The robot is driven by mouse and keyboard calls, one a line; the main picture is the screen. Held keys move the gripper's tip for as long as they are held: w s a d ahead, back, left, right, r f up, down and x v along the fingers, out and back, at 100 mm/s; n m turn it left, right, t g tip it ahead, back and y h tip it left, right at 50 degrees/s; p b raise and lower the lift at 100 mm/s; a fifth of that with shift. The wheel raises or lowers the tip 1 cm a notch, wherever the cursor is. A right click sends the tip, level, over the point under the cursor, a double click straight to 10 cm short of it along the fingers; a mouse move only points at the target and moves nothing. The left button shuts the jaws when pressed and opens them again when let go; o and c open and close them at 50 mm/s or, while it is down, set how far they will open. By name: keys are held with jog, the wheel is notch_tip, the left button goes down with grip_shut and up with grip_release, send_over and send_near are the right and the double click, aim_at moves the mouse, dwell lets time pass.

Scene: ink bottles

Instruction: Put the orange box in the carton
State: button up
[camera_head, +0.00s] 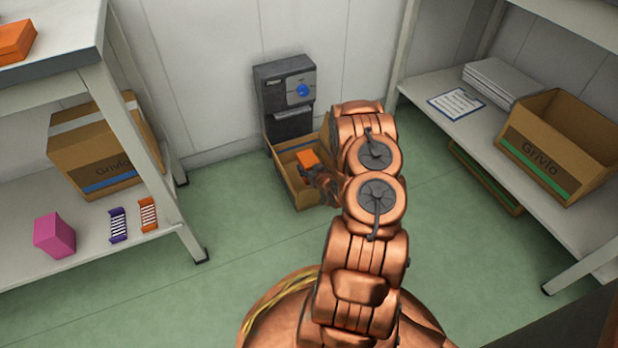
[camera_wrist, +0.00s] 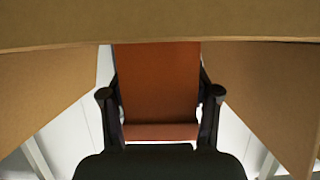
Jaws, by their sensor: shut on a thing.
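The orange box (camera_head: 307,158) is at an open brown carton (camera_head: 282,184) that stands on the floor by the wall. My gripper (camera_head: 318,172) reaches over the carton from the right, partly hidden by my arm. In the wrist view the orange box (camera_wrist: 158,85) sits between the two dark fingers of my gripper (camera_wrist: 160,95), which is shut on it. Brown cardboard (camera_wrist: 45,75) fills the top and both sides around the box there. I cannot tell whether the box touches the carton's bottom. My arm hides the carton's right part.
A dark machine with a blue knob (camera_head: 303,90) stands behind the carton. The left shelf holds a closed carton (camera_head: 95,150), a pink box (camera_head: 55,235) and small racks. Another orange box (camera_head: 14,42) lies on its top. An open Grivlo carton (camera_head: 545,160) stands on the right shelf.

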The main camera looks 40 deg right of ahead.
jog(key=shift+f+b, duration=0.75)
jog(key=shift+f, duration=1.25)
jog(key=shift+f+b, duration=0.3)
jog(key=shift+f, duration=0.35)
jog(key=o, duration=1.4)
jog(key=shift+r, duration=0.15)
